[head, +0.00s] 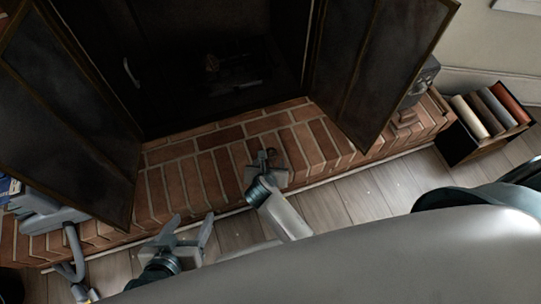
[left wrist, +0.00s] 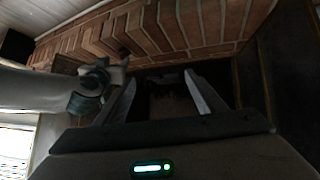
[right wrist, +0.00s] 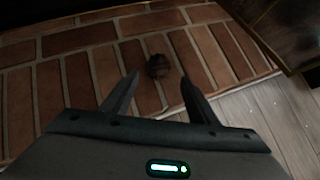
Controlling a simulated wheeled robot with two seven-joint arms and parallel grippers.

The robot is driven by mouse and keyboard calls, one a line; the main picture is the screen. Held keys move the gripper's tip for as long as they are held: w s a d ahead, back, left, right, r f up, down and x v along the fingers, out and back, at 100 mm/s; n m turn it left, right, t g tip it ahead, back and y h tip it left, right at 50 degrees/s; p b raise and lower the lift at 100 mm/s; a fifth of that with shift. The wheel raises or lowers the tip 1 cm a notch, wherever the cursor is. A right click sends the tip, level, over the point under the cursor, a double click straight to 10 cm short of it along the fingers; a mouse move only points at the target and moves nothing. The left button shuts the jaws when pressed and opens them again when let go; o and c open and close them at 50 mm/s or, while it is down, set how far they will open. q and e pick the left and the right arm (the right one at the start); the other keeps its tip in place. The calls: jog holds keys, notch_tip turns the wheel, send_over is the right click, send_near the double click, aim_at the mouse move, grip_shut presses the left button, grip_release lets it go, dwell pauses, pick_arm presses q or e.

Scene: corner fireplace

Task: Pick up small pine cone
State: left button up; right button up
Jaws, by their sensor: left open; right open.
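The small pine cone (right wrist: 158,66) is a dark brown, rounded thing on the brick hearth in the right wrist view. It lies just beyond the fingertips of my right gripper (right wrist: 160,77), roughly centred between them. My right gripper is open and empty. In the head view the right gripper (head: 267,173) is over the front part of the hearth, and the dark cone (head: 264,155) shows partly behind its fingers. My left gripper (head: 189,222) is open and empty, in front of the hearth edge. In the left wrist view the left gripper (left wrist: 160,78) has nothing between its fingers.
The brick hearth (head: 205,180) runs in front of the dark firebox (head: 225,85). The open fireplace doors (head: 380,70) stand to either side. A box of books (head: 490,115) stands at the right. A grey object (head: 45,212) with a hose stands at the left.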

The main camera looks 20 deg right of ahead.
aim_at(270, 155)
jog(key=b+x, duration=0.1)
jog(key=x, duration=0.3)
pick_arm(q)
jog(key=w+d+r+t+h, duration=0.1)
jog(key=w+d+r+t, duration=0.1)
jog(key=r, duration=0.3)
jog(key=shift+w+t, duration=0.85)
jog(key=shift+t, duration=0.05)
pick_arm(e)
jog(key=shift+w+d+f, duration=0.1)
jog(key=shift+w+f, duration=0.15)
pick_arm(q)
jog(key=shift+d+r+b, duration=0.15)
jog(key=shift+b, duration=0.15)
pick_arm(e)
jog(key=shift+w+f, duration=0.1)
jog(key=shift+w+d+f, duration=0.1)
jog(key=b+x, duration=0.2)
jog(key=x, duration=0.2)
jog(key=shift+w, duration=0.25)
pick_arm(q)
notch_tip(270, 155, up, 9)
jog(key=d+t+h, duration=0.2)
jog(key=t, duration=0.3)
jog(key=shift+w+f+m, duration=0.2)
jog(key=shift+w+m, duration=0.1)
pick_arm(e)
jog(key=shift+w, duration=0.2)
jog(key=c, duration=1.1)
